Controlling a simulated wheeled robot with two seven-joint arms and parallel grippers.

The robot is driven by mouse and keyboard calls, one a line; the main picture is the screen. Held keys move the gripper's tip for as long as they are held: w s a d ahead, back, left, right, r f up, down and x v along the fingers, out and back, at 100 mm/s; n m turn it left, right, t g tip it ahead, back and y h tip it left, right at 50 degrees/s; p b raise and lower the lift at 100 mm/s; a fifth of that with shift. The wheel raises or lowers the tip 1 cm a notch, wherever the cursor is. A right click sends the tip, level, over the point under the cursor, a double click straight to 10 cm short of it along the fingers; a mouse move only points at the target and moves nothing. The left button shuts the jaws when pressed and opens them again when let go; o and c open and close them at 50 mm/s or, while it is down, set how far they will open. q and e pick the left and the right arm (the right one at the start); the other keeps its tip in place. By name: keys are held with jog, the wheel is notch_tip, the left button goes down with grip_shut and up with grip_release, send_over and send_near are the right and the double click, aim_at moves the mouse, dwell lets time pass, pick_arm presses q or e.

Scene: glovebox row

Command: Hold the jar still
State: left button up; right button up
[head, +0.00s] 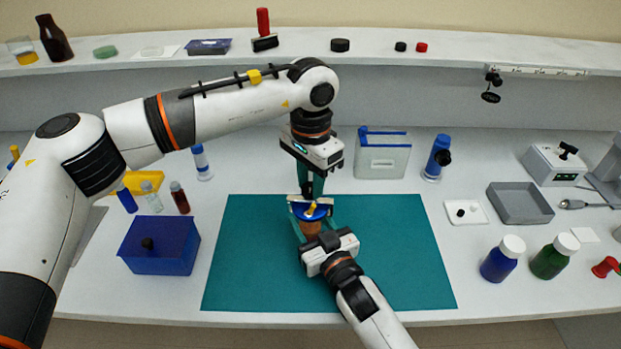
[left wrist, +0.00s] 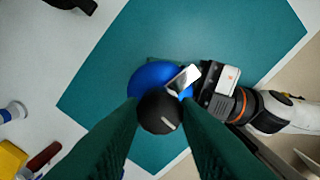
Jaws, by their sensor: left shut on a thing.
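A brown jar (head: 311,229) with a blue round top (head: 298,210) stands upright on the teal mat (head: 395,260). A small yellow piece (head: 311,209) shows over the blue top, which also shows in the left wrist view (left wrist: 148,77). My right gripper (head: 313,214) comes from the front, with its teal fingers on either side of the jar, closed around it. My left gripper (head: 312,194) points down from above the jar. In the left wrist view its fingers are shut on a black round knob (left wrist: 158,112) over the blue top. The fingers and knob hide part of the jar.
A blue box (head: 160,247) stands left of the mat, with small bottles behind it. A clear container (head: 382,158) stands behind the mat. A grey tray (head: 520,204), a blue bottle (head: 497,265) and a green bottle (head: 549,262) stand to the right. Most of the mat is clear.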

aim_at(311, 186)
pick_arm(q)
jog(key=shift+m, duration=0.5)
pick_arm(e)
jog(key=shift+d+f, duration=0.1)
jog(key=shift+d, duration=0.05)
pick_arm(q)
jog(key=o, duration=1)
notch_tip(311, 186, up, 12)
jog(key=shift+r, duration=0.1)
dwell(0.4)
pick_arm(e)
jog(key=o, duration=1.3)
